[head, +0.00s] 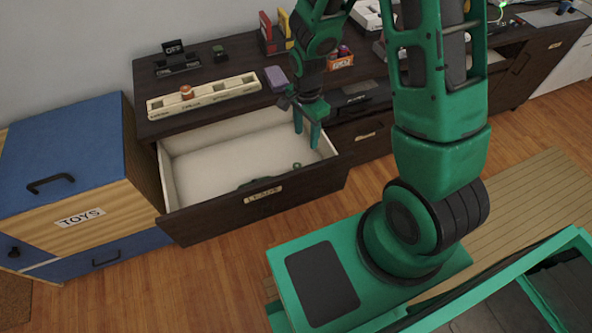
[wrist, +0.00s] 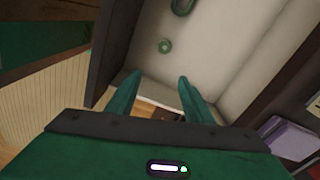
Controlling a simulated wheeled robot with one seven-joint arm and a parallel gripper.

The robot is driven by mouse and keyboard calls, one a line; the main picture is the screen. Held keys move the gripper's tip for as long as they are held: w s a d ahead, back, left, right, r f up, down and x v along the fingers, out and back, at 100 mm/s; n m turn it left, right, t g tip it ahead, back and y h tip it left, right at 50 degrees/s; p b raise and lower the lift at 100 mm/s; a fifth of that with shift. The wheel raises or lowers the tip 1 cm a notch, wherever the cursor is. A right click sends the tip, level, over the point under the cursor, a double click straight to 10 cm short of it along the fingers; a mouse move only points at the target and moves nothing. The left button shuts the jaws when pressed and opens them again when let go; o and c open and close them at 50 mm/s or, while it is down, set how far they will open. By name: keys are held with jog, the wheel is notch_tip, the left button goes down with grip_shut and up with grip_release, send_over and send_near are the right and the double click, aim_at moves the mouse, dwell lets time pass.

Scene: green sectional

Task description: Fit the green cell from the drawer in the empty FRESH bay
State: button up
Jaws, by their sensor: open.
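The drawer (head: 176,190) is pulled open below the desk. Inside it, a small round green thing (head: 297,165), which looks like the green cell, stands near the front right; it also shows in the wrist view (wrist: 165,46). A larger dark green object, partly hidden by the drawer front, lies to its left (head: 258,184) and is cut off at the wrist view's top (wrist: 183,6). My gripper (head: 307,138) is open and empty above the drawer's right end, fingers apart from the cell. A cream bay holder (head: 226,92) lies on the desk with an orange-brown cell (head: 186,92) in it; its labels are too small to read.
A purple block (head: 276,77) lies right of the bay holder. A black OFF sign (head: 174,55), red and yellow upright items (head: 275,30) and an orange box (head: 340,58) stand behind. A blue-topped TOYS cabinet (head: 65,150) stands left of the drawer.

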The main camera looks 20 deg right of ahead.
aim_at(297, 166)
jog(key=shift+m, duration=0.5)
jog(key=a+f, duration=0.1)
jog(key=f, duration=0.4)
jog(key=a+f, duration=0.1)
jog(key=f, duration=0.1)
jog(key=shift+w+a+f, duration=0.15)
jog(key=shift+a+f, duration=0.15)
jog(key=shift+a, duration=0.05)
jog(key=shift+s+a+f, duration=0.1)
jog(key=shift+f, duration=1.55)
jog(key=shift+s+f, duration=0.1)
jog(key=shift+f, duration=1.5)
grip_shut()
